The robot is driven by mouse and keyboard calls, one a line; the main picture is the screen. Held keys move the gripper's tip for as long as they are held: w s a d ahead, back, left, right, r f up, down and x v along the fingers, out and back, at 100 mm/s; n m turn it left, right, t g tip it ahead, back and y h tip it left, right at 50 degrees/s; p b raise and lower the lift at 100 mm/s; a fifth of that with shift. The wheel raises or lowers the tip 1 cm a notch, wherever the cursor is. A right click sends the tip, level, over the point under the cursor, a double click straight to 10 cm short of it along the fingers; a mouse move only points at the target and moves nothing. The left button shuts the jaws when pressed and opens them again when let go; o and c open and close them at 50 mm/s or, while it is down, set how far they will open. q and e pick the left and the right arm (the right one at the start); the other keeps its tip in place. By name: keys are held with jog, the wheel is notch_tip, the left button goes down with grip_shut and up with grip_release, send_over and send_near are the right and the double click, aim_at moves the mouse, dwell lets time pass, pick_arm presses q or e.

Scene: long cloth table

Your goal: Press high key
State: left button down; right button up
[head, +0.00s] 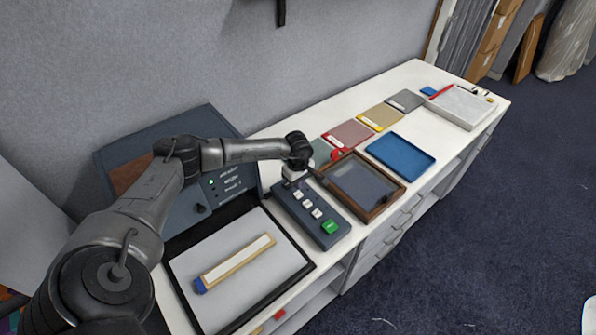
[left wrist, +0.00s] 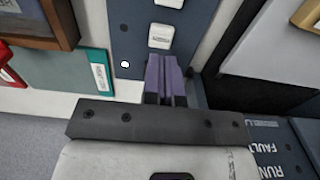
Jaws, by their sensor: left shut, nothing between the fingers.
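The key panel (head: 312,207) is a dark blue-grey box with a row of white keys (head: 307,204) and a green key (head: 330,227) at its near end. Labels on the keys are too small to read. My left gripper (head: 289,181) is over the panel's far end, fingers pointing down. In the left wrist view the purple fingers (left wrist: 165,72) are shut and empty, over the panel (left wrist: 131,25), in line with a white key (left wrist: 160,36). They hide the spot beneath them; I cannot tell whether they touch a key. My right gripper is not in view.
A wooden-framed tray (head: 363,184) stands close right of the panel, and a blue tray (head: 401,152) lies beyond. A grey tray (head: 255,285) with a long bar (head: 235,262) lies at near left. A dark cabinet (head: 222,205) with a green light stands behind left.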

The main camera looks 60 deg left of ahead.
aim_at(298, 194)
pick_arm(q)
jog(key=shift+f+p, duration=0.3)
jog(key=shift+f, duration=1.65)
